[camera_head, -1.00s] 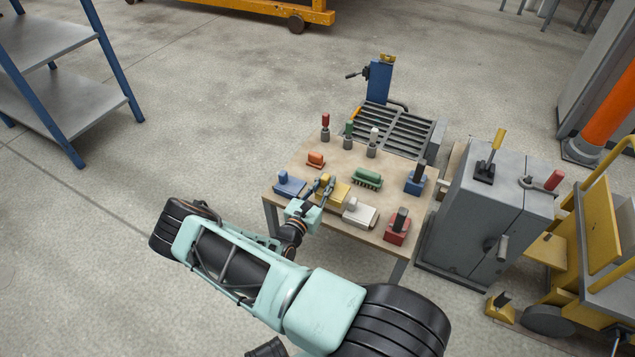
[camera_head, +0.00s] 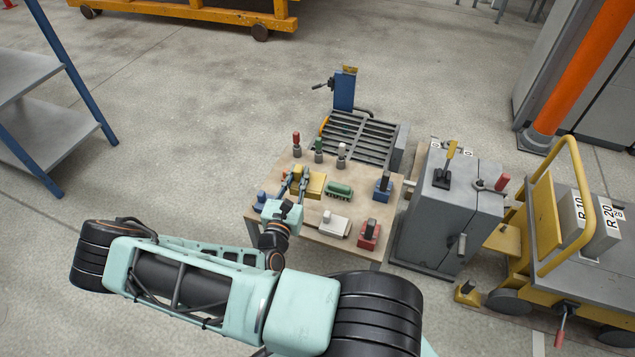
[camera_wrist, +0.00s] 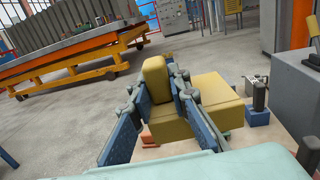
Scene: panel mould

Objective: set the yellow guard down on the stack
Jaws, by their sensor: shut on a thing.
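My gripper (camera_head: 299,180) is shut on the yellow guard (camera_head: 314,185), a block with an upright grip. In the wrist view the two blue-grey fingers clasp the guard's grip (camera_wrist: 155,82), and its wide base (camera_wrist: 218,106) extends to the right. The guard appears held above the worktable (camera_head: 297,240), with an orange piece partly showing below it in the wrist view. I cannot tell which thing is the stack.
On the table stand a green piece (camera_head: 340,189), a white block (camera_head: 334,225), a red block (camera_head: 369,234) and a blue block (camera_head: 382,187). A grey lever cabinet (camera_head: 450,215) stands right of the table. A yellow trolley (camera_head: 545,205) with labelled plates is farther right.

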